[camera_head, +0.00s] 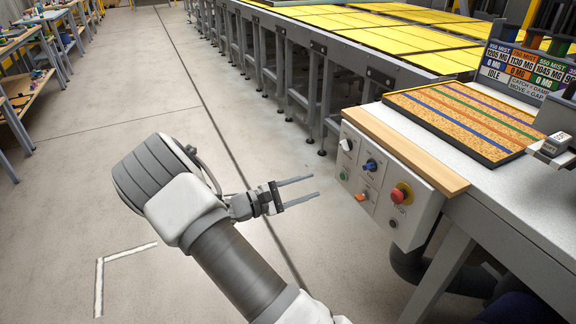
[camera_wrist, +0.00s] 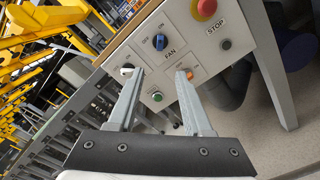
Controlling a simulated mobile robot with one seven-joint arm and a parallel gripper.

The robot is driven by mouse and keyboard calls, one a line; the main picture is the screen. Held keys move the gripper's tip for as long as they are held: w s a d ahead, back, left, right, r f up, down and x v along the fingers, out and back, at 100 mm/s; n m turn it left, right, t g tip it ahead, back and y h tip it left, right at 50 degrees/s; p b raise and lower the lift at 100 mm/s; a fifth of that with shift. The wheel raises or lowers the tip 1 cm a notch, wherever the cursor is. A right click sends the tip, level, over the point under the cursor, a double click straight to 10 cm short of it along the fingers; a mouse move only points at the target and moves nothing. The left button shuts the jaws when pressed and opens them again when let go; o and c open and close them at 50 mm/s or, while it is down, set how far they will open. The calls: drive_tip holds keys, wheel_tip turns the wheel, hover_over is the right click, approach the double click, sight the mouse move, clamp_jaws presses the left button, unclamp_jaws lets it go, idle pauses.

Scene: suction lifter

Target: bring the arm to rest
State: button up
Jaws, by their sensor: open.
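My gripper (camera_head: 298,190) is open and empty in the head view, held in the air over the floor. Its two fingers point right toward the control panel (camera_head: 420,216) and are apart from it. In the wrist view my gripper (camera_wrist: 155,95) shows both fingers spread, with the panel beyond them. The panel carries a blue knob (camera_wrist: 160,41), a red stop button (camera_wrist: 204,8), an orange switch (camera_wrist: 189,73), a green button (camera_wrist: 157,97) and a white-tipped switch (camera_wrist: 127,69). In the head view the red button (camera_head: 401,193) sits at the panel's right.
The workbench (camera_head: 490,183) with a wooden front edge (camera_head: 405,150) stands at the right, holding a striped board (camera_head: 465,118) and a display sign (camera_head: 525,71). A long table with yellow panels (camera_head: 400,40) runs behind. Open floor (camera_head: 80,190) lies to the left.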

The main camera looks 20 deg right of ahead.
drive_tip(key=s+r+m+g+y, duration=0.4)
drive_tip(key=s+r+m+y, duration=0.3)
drive_tip(key=s, duration=0.4)
drive_tip(key=s+a+r+m+t+y, duration=0.3)
drive_tip(key=s+a+r+t+y, duration=0.5)
drive_tip(key=s+a+r+y, duration=0.45)
wheel_tip(320, 180, up, 11)
drive_tip(key=s+h+p, duration=0.1)
drive_tip(key=s+p, duration=0.1)
drive_tip(key=p, duration=1)
drive_tip(key=shift+s+a+f, duration=0.15)
drive_tip(key=shift+a, duration=0.25)
drive_tip(key=shift+d+h, duration=0.15)
drive_tip(key=shift+h, duration=0.1)
